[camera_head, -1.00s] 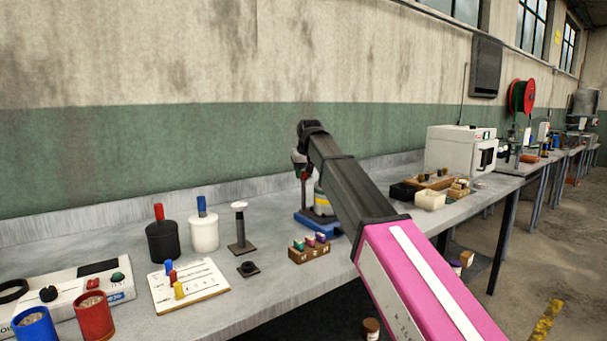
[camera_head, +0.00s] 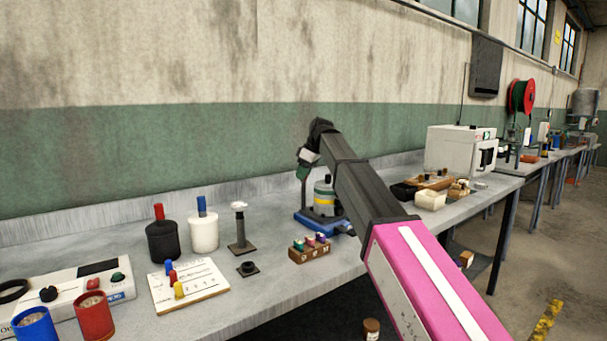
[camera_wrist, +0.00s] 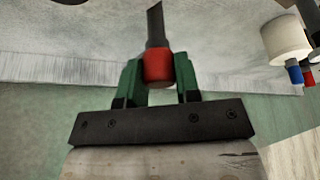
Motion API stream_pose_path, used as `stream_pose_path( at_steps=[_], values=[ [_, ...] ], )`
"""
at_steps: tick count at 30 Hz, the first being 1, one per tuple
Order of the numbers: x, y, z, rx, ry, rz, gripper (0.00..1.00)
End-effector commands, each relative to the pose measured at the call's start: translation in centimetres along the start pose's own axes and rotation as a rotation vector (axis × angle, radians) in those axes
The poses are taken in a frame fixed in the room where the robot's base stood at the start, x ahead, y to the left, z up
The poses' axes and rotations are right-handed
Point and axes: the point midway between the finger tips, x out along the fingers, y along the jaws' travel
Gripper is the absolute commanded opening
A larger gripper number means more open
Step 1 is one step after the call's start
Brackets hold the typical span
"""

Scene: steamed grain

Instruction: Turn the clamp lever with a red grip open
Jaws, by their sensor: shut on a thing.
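The clamp lever's red grip (camera_wrist: 158,68) sits between the two green fingers of my gripper (camera_wrist: 160,82) in the wrist view. The gripper is shut on the grip, and the lever's dark shaft (camera_wrist: 155,25) runs up from it. In the head view my gripper (camera_head: 303,172) is at the far side of the blue clamp base (camera_head: 316,224). A grey container with a yellow band (camera_head: 324,198) stands on that base. The red grip is hidden or too small to make out in the head view.
A brown rack with several coloured pegs (camera_head: 310,250) stands in front of the base. A dark post with a white top (camera_head: 240,230), a white canister (camera_head: 204,232) and a black canister (camera_head: 162,241) are to the left. A white machine (camera_head: 460,150) stands farther right.

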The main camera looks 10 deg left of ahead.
Motion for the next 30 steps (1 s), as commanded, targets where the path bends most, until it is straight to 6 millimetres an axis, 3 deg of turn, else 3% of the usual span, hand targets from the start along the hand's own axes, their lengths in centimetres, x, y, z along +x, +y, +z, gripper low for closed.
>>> stream_pose_path(
  at_steps=[12, 28, 29, 30],
  values=[
    [-0.05, 0.05, -0.07, -0.169, 0.000, -0.070, 0.07],
    [-0.04, 0.02, -0.04, -0.193, 0.000, -0.079, 0.07],
    [-0.04, 0.02, -0.04, -0.193, 0.000, -0.079, 0.34],
    [-0.04, 0.02, -0.04, -0.192, 0.000, -0.079, 0.47]
  ],
)
